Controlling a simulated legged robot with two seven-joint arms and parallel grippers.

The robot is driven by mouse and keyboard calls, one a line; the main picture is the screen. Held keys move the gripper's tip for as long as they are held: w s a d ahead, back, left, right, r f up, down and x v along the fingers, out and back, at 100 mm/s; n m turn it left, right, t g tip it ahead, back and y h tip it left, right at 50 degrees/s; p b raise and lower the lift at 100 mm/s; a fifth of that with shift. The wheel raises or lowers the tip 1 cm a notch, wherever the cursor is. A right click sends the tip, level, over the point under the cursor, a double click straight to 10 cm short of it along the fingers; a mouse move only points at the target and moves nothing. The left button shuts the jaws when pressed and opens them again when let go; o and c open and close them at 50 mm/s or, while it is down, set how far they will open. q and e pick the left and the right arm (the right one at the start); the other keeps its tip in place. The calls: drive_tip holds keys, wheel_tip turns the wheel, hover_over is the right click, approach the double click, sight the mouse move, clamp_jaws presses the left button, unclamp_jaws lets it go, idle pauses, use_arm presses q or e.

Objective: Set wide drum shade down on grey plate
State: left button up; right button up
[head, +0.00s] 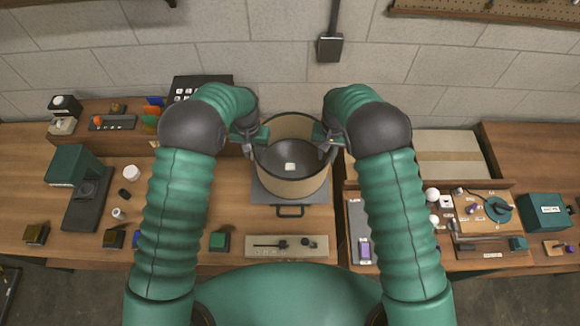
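The wide drum shade (290,187) is a beige, open-topped cylinder with a dark inside and a small pale square piece at its bottom. It is upright over the grey plate (262,196), which shows around its lower edge. I cannot tell whether the shade touches the plate. My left gripper (250,144) is at the shade's left rim and my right gripper (329,145) at its right rim. Both appear shut on the rim, though the fingertips are small and partly hidden.
A dark handle (290,211) sticks out in front of the plate, with a beige tool tray (287,246) nearer me. A green-and-grey device (78,180) stands at left. A block wall closes the back.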

use_arm(q)
drive_tip(key=shift+d+r, duration=0.15)
wheel_tip(320, 180, up, 12)
drive_tip(key=shift+a+f, duration=0.2)
drive_tip(key=shift+a, duration=0.05)
use_arm(e)
wheel_tip(320, 180, up, 12)
drive_tip(key=shift+a, duration=0.25)
use_arm(q)
drive_tip(key=shift+w, duration=0.1)
drive_tip(key=shift+f, duration=0.1)
use_arm(e)
drive_tip(key=shift+d+f, duration=0.1)
